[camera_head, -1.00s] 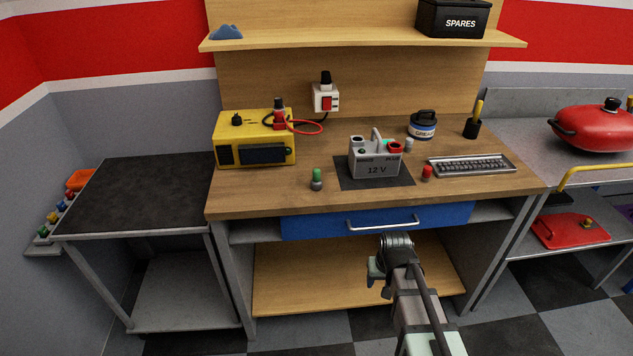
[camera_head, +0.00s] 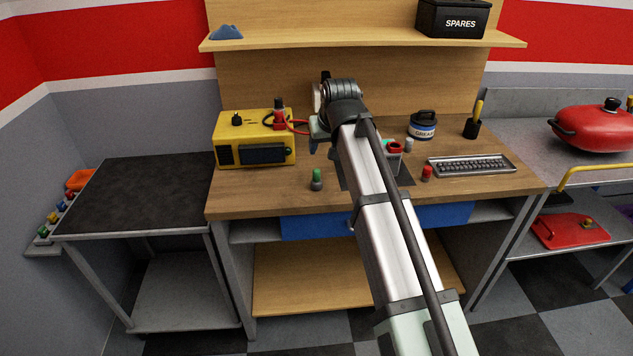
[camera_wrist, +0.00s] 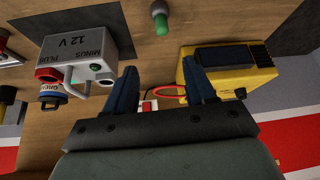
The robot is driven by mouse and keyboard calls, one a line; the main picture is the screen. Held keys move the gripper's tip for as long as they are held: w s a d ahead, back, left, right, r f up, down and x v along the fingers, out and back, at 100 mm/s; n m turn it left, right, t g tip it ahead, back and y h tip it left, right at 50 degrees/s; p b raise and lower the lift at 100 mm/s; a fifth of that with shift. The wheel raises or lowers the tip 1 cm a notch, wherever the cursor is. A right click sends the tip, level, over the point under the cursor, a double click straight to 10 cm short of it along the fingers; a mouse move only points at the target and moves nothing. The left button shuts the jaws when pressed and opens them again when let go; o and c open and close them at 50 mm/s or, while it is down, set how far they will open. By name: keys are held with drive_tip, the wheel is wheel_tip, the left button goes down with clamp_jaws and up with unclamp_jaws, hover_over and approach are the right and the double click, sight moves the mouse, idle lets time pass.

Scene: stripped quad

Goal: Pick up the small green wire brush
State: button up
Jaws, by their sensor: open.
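The small green wire brush (camera_head: 317,179) stands upright on the wooden bench, with a green upper part and a grey lower part, left of the dark mat. In the wrist view the green brush (camera_wrist: 163,23) shows near the top centre, beyond the fingertips and apart from them. My gripper (camera_wrist: 160,58) is open, with two dark blue fingers and nothing between them. In the head view my arm hides most of the gripper, which is above the bench near the yellow box.
A yellow box (camera_head: 255,152) with a red clamp and cable stands left of the brush. The grey 12 V battery (camera_wrist: 80,48) stands on its mat, mostly behind my arm in the head view.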

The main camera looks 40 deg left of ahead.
sight(317, 170)
drive_tip(key=shift+n+g+h, duration=0.4)
drive_tip(key=shift+g+h, duration=0.1)
drive_tip(key=x, duration=1.4)
drive_tip(key=shift+a, duration=0.4)
clamp_jaws()
